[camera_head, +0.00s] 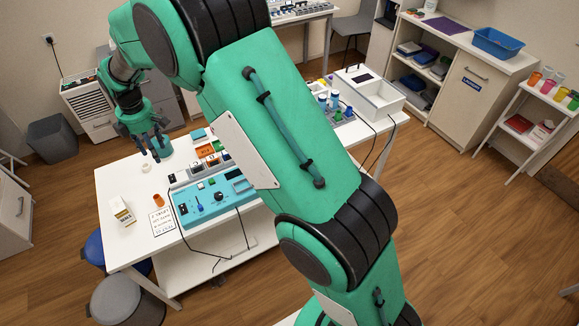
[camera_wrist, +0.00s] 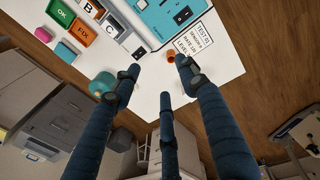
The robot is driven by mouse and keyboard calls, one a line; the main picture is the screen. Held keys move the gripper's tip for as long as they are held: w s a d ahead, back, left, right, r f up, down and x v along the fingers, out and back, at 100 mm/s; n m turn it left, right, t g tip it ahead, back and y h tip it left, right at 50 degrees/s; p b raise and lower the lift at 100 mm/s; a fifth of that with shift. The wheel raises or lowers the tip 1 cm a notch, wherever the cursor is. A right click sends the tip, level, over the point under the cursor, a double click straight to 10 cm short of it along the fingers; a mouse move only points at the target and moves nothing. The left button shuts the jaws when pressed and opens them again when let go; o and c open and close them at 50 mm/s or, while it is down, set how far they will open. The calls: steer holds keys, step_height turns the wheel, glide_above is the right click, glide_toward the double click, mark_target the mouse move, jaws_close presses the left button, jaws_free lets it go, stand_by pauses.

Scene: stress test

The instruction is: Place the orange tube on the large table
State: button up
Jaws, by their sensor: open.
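A small orange tube (camera_head: 158,200) stands on the large white table (camera_head: 135,245), left of the teal device and near a printed sheet. It also shows in the wrist view (camera_wrist: 171,57), beyond my fingertips and between two of them. My gripper (camera_head: 154,150) is open, with its three dark fingers spread over the far left part of the table. The fingers also show in the wrist view (camera_wrist: 160,82), with nothing held between them. A teal cylinder (camera_head: 164,149) stands close beside the fingers; I cannot tell whether they touch it.
A teal control device (camera_head: 213,204), a white box (camera_head: 122,211) and letter-marked bins occupy the table. A white case (camera_head: 372,95) sits at its far right. Coloured cups (camera_head: 547,86) stand on a side shelf.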

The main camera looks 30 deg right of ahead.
steer(key=s+d+r+m+t, duration=0.1)
steer(key=s+d+r+m, duration=0.4)
steer(key=s+d+r, duration=0.5)
steer(key=s+d+r+m+t, duration=0.1)
steer(key=s+d+r+m, duration=0.3)
steer(key=s+d+r, duration=0.5)
steer(key=s+d+r+m+t, duration=0.1)
steer(key=s+d+m, duration=0.2)
steer(key=s, duration=1)
steer(key=s+d+r+m+t, duration=0.1)
steer(key=s+d+m, duration=0.3)
steer(key=s, duration=0.9)
steer(key=shift+s+d+r+m+t, duration=0.25)
steer(key=shift+r+m, duration=0.35)
steer(key=shift+m, duration=0.6)
step_height(320, 180, down, 4)
steer(key=b, duration=0.4)
